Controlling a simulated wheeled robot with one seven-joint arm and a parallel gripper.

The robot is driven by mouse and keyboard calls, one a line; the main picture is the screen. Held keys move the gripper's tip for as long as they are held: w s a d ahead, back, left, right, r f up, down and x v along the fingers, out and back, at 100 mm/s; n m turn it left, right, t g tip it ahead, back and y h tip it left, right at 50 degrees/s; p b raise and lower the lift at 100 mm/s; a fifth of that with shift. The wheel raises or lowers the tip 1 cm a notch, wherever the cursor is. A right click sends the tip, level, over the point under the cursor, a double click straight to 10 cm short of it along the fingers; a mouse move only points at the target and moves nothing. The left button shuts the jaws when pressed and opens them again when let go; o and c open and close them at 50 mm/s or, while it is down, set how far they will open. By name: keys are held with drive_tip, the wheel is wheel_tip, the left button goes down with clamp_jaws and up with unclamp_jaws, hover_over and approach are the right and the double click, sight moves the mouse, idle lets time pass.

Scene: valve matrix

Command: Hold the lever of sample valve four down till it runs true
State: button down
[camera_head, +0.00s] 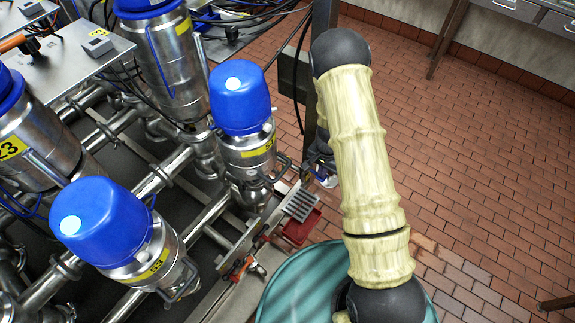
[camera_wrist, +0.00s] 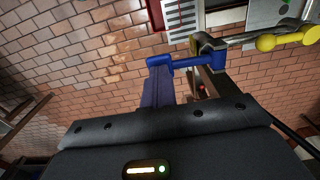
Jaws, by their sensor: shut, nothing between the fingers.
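In the wrist view my gripper (camera_wrist: 158,72) reaches up from the lower edge, its dark bluish fingers shut together and empty. A blue lever (camera_wrist: 190,62) lies crosswise at the fingertips, its left end overlapping them. I cannot tell whether they touch or press it. The lever's right end meets a metal fitting (camera_wrist: 228,42) with yellow knobs (camera_wrist: 266,42). No number shows on this valve. In the head view my arm hides most of my gripper, beside the valve rack.
Steel valves with blue caps (camera_head: 240,97) and pipes fill the left of the head view. A red tray (camera_head: 300,228) and a grey grate (camera_head: 299,203) lie by the rack edge. A teal drum (camera_head: 290,290) stands in front. The brick floor (camera_head: 475,150) is open at right.

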drive_tip(key=shift+r+p, duration=1)
drive_tip(key=shift+r, duration=0.8)
drive_tip(key=shift+r, duration=0.3)
drive_tip(key=s+r+n+t, duration=0.1)
drive_tip(key=s+r+n, duration=0.1)
drive_tip(key=s+r, duration=0.3)
drive_tip(key=s+d+r+n, duration=0.1)
drive_tip(key=s+r+n, duration=0.2)
drive_tip(key=r, duration=0.9)
drive_tip(key=s+r+n+t, duration=0.1)
drive_tip(key=s+r+n, duration=0.1)
drive_tip(key=s+r, duration=0.5)
wheel_tip(320, 180, up, 2)
drive_tip(key=shift+s+d+t, duration=0.3)
drive_tip(key=shift+d, duration=0.05)
